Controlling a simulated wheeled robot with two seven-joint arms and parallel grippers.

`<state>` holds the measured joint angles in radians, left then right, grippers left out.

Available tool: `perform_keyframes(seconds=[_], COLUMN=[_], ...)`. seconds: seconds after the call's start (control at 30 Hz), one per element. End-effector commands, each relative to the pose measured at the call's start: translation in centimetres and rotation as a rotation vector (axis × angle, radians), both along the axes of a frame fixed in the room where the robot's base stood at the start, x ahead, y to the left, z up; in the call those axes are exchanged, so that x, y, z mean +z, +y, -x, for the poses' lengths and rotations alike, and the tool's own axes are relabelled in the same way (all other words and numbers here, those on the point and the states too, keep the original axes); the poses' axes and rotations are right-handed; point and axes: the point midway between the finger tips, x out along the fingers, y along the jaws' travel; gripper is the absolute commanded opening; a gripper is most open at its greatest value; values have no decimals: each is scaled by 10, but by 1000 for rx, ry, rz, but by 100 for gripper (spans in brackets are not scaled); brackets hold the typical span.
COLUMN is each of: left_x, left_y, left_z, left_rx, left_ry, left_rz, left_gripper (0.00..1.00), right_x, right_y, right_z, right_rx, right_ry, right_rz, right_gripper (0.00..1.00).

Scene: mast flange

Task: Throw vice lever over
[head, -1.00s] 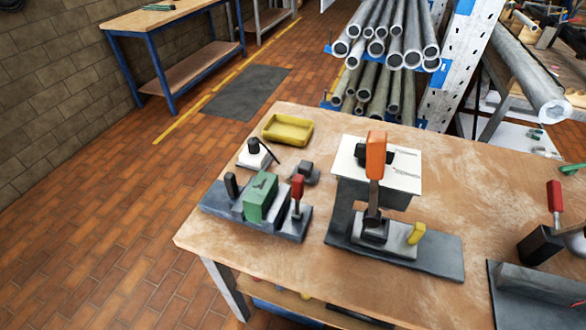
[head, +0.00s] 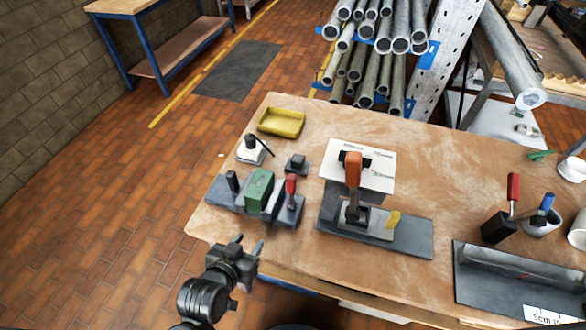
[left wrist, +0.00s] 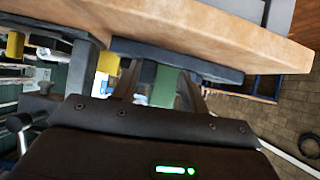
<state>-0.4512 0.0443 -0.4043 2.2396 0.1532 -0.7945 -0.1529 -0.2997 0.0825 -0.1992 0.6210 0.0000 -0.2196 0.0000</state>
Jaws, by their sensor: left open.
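A dark fixture (head: 225,194) at the table's front left holds a green block (head: 259,190). A short lever with a red grip (head: 291,185) stands upright at its right end. To its right, a grey base plate (head: 412,238) carries a clamp with an upright orange-handled lever (head: 353,170) and a yellow tab (head: 393,219). Which fixture is the vice, I cannot tell for sure. My left gripper (head: 250,246) is open and empty, in front of the table's front left edge, apart from both fixtures. A green block shape (left wrist: 165,87) shows beyond it in the left wrist view. My right gripper is not in view.
A yellow tray (head: 282,122), a white-based knob piece (head: 251,150) and a small dark block (head: 296,163) lie behind the green-block fixture. At right stand a red-handled lever (head: 513,190), a blue-handled item (head: 545,208) and a dark angled plate (head: 500,275).

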Motion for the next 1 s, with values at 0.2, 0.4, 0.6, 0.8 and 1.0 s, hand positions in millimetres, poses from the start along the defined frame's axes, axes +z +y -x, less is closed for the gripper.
perform_keyframes(seconds=[0.2,0.4,0.6,0.8,1.0], left_x=[49,90,101,103,104], left_y=[-48,-77,-83,-87,-98], left_z=[-28,-38,-38,-51,-86], left_rx=[-8,8,15,15,14], left_ry=[-288,-502,-560,-561,-561], left_rz=[80,130,140,139,140], left_gripper=[44,44,44,44,44], right_x=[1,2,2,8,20], right_y=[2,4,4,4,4], right_z=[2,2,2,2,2], right_rx=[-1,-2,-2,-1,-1], right_ry=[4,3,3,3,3], right_rz=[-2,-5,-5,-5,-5], right_gripper=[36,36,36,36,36])
